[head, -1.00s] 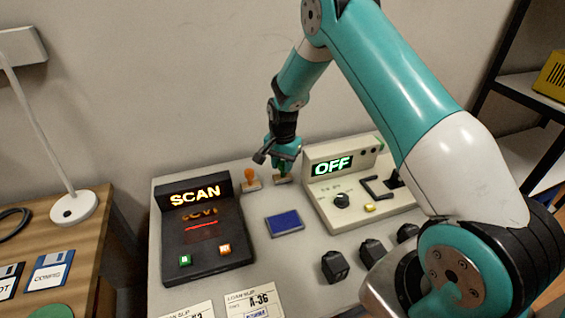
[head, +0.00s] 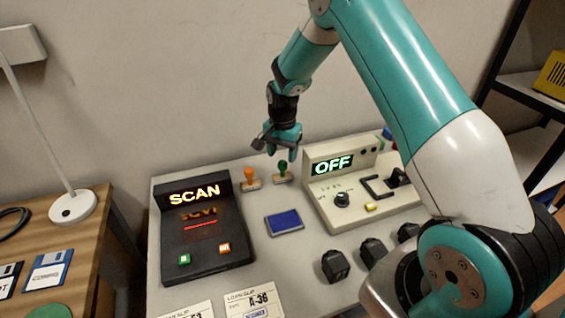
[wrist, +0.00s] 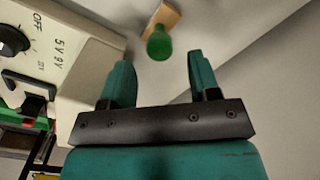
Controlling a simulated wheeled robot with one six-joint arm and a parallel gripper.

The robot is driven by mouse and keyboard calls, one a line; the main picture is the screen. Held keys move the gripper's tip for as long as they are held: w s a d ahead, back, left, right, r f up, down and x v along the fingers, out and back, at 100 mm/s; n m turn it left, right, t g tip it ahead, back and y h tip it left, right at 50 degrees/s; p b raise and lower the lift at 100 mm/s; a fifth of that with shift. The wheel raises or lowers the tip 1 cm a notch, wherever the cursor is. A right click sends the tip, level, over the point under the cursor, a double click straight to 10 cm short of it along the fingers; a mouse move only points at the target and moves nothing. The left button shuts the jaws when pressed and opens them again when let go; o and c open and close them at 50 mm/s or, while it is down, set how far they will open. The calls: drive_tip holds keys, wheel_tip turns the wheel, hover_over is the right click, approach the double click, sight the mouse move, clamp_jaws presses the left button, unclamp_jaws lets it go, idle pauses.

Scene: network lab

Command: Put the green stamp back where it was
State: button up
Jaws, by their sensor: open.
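The green stamp (head: 283,170) stands upright on the grey bench at the back, just right of the orange-handled stamp (head: 250,179). In the wrist view the green stamp (wrist: 160,42) shows its round green handle and tan base beyond my fingertips. My gripper (head: 279,154) is open and empty, above the green stamp and apart from it. Both fingers also show in the wrist view (wrist: 160,75), with a gap between them.
A black scanner (head: 203,239) reading SCAN stands at left. A beige power unit (head: 330,190) reading OFF stands close right of the green stamp. A blue ink pad (head: 284,222), several black knobbed blocks (head: 335,265) and loan slips (head: 253,300) lie in front.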

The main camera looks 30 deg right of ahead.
sight(282, 162)
drive_tip(key=s+a+r+n, duration=0.2)
drive_tip(key=a+r, duration=0.1)
drive_tip(key=r, duration=0.4)
drive_tip(key=s+a+r+n, duration=0.1)
drive_tip(key=s+a+r, duration=0.1)
drive_tip(key=r, duration=0.4)
drive_tip(key=s+a+r+n+y, duration=0.1)
drive_tip(key=s+a+r+n, duration=0.2)
drive_tip(key=s, duration=0.6)
drive_tip(key=s+a+r+n+y, duration=0.1)
drive_tip(key=s+a+r+n, duration=0.2)
drive_tip(key=s+a+n, duration=0.3)
drive_tip(key=s+a+r+n+y, duration=0.2)
drive_tip(key=s+a+n, duration=0.3)
drive_tip(key=s, duration=0.8)
drive_tip(key=shift+s+a+r+n+b, duration=0.15)
drive_tip(key=shift+s+r+n+b, duration=0.2)
drive_tip(key=shift+r+n, duration=0.25)
